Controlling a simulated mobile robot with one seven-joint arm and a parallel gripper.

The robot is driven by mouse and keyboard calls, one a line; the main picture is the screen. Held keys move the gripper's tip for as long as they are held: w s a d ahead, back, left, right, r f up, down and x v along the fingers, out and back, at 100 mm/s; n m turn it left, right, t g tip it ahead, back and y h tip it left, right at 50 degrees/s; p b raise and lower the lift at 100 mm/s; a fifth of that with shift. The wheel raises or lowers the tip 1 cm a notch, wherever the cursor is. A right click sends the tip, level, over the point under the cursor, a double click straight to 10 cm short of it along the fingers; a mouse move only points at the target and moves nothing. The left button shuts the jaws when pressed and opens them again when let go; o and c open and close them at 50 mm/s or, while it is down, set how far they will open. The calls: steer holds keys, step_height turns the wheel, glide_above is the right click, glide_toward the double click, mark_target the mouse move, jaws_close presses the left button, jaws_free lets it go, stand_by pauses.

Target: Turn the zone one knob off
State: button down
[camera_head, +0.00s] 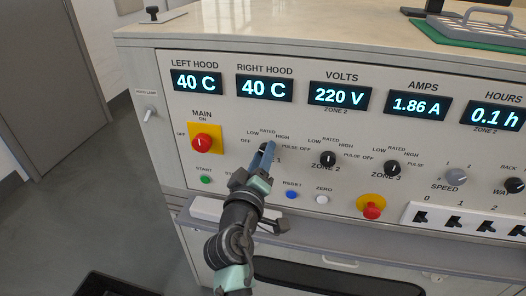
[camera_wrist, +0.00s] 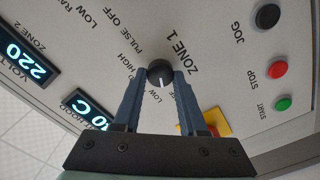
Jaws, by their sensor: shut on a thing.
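The zone one knob (camera_wrist: 160,73) is a round black knob with a white pointer line. In the wrist view it sits between my gripper's two blue fingertips (camera_wrist: 163,76), one on each side. My gripper is shut on it. The white line points down and slightly right in that view, near the LOW label and the partly covered label beside it; I cannot tell exactly which mark it meets. In the head view my gripper (camera_head: 266,155) covers most of the knob, below the OFF, LOW, RATED and HIGH labels.
The zone two knob (camera_head: 328,159) and zone three knob (camera_head: 391,167) are to the right. The red main switch (camera_head: 202,142) is at left on a yellow plate. Below are a green start button (camera_head: 205,180), a blue reset button (camera_head: 291,195) and a red knob (camera_head: 372,211).

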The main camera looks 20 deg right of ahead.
steer(key=shift+f+n+p, duration=0.1)
steer(key=shift+n+p, duration=0.35)
steer(key=shift+n, duration=0.85)
steer(key=shift+c, duration=2.2)
jaws_free()
steer(key=v, duration=1.3)
